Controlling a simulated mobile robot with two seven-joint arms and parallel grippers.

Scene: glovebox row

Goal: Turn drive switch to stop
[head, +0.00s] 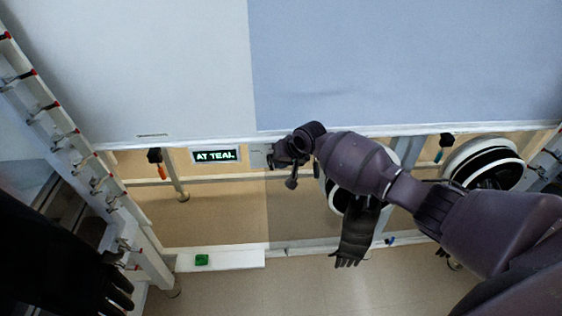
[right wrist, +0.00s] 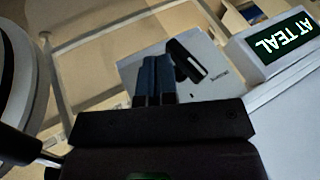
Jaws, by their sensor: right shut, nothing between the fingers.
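The drive switch shows in the right wrist view as a black handle (right wrist: 188,60) with a white mark, on a pale plate (right wrist: 208,85). The handle is tilted. In the head view the plate (head: 259,156) sits just right of the display, and my arm hides the handle. My right gripper (right wrist: 154,72) is shut and empty, its two fingers side by side just left of the handle. I cannot tell whether they touch it. It also shows in the head view (head: 275,160), in front of the plate. My left gripper is not in view.
A lit display (head: 215,155) reads "AT TEAL", close beside the plate. A black glove (head: 355,236) hangs below my right arm, near round white-rimmed ports (head: 486,160). Another dark glove (head: 105,285) is at lower left.

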